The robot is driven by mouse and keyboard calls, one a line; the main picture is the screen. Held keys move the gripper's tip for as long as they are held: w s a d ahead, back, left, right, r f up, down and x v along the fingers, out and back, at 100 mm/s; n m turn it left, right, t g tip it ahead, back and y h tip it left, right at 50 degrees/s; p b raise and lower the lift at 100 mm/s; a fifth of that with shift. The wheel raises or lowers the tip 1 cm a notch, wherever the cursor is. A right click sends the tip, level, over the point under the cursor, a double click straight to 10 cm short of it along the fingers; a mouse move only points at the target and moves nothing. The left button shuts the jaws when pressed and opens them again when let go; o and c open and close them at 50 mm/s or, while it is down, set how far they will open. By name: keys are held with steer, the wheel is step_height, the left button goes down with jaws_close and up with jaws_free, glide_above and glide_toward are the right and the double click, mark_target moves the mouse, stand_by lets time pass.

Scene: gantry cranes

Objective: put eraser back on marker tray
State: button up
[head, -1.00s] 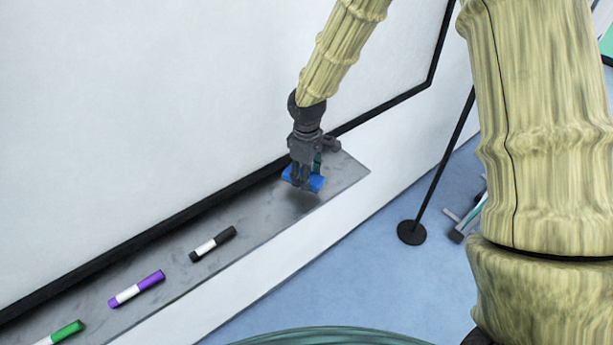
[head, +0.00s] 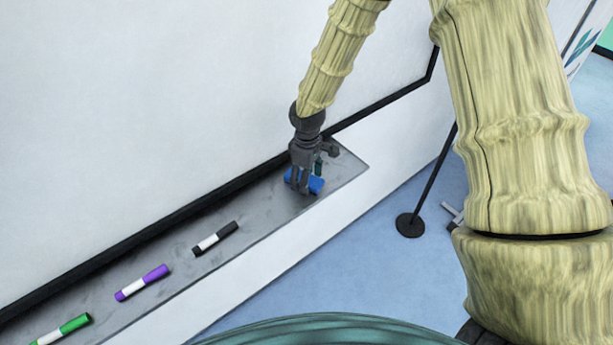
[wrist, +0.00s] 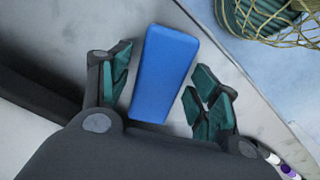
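The blue eraser (head: 316,185) lies at the right end of the grey marker tray (head: 262,212), below the whiteboard. In the wrist view the eraser (wrist: 165,75) sits between the two green-padded fingers, with tray surface showing in gaps on both sides. My gripper (head: 300,188) is open around the eraser, pointing down at the tray. It also shows in the wrist view (wrist: 162,98). The fingers hide part of the eraser in the head view.
A black marker (head: 215,238), a purple marker (head: 142,282) and a green marker (head: 64,329) lie along the tray to the left. The whiteboard (head: 150,100) rises behind the tray. A stand with a round black base (head: 410,225) is on the blue floor at right.

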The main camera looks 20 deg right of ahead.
stand_by(0.3)
step_height(320, 180, up, 12)
steer(key=b, duration=0.4)
stand_by(0.4)
stand_by(0.5)
